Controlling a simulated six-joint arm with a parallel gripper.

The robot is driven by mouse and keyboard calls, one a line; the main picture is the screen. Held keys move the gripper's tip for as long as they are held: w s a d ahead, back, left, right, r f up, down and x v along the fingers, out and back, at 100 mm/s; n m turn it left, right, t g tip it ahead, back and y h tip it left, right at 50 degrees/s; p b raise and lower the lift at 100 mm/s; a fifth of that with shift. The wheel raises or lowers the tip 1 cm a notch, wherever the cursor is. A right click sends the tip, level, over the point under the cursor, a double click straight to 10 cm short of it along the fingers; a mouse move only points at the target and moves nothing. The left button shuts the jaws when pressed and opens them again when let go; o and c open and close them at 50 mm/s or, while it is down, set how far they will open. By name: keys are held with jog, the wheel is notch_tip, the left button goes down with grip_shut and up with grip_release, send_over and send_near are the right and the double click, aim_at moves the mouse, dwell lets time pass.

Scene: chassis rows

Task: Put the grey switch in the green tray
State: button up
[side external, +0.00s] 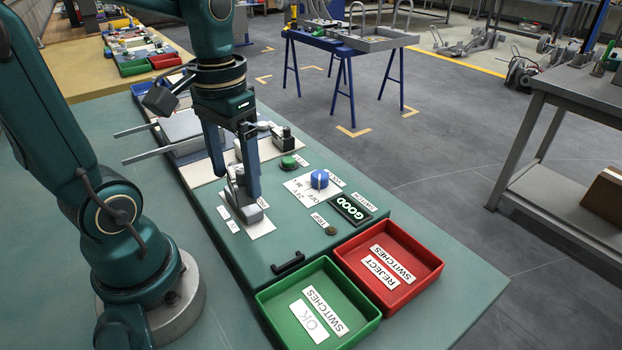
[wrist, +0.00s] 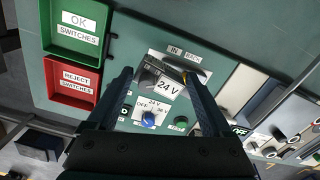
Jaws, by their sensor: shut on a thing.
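The grey switch (side external: 249,213) is between the fingertips of my gripper (side external: 243,190), which is shut on it. In the wrist view the grey switch (wrist: 152,72) sits between the two fingers, beside a white 24 V label. It is low over the white plate on the green panel; whether it touches the plate is hard to tell. The green tray (side external: 284,284) with OK SWITCHES labels stands at the front of the panel and looks empty. The green tray also shows at the upper left of the wrist view (wrist: 53,31).
A red tray (side external: 349,254) with REJECT SWITCHES labels stands right of the green tray. A black handle (side external: 288,263) lies between my gripper and the green tray. A blue knob (side external: 319,179), a green button (side external: 288,162) and a lit GOOD display (side external: 350,208) are on the panel.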

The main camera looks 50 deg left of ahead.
jog(key=s+a+r, duration=0.1)
jog(key=a+r, duration=0.2)
jog(key=a, duration=0.1)
jog(key=m, duration=1.1)
send_over(307, 322)
notch_tip(307, 322, down, 10)
jog(key=shift+r, duration=0.15)
jog(key=shift+f, duration=2)
jog(key=shift+f, duration=0.15)
jog(key=o, duration=1.2)
jog(key=shift+c, duration=0.2)
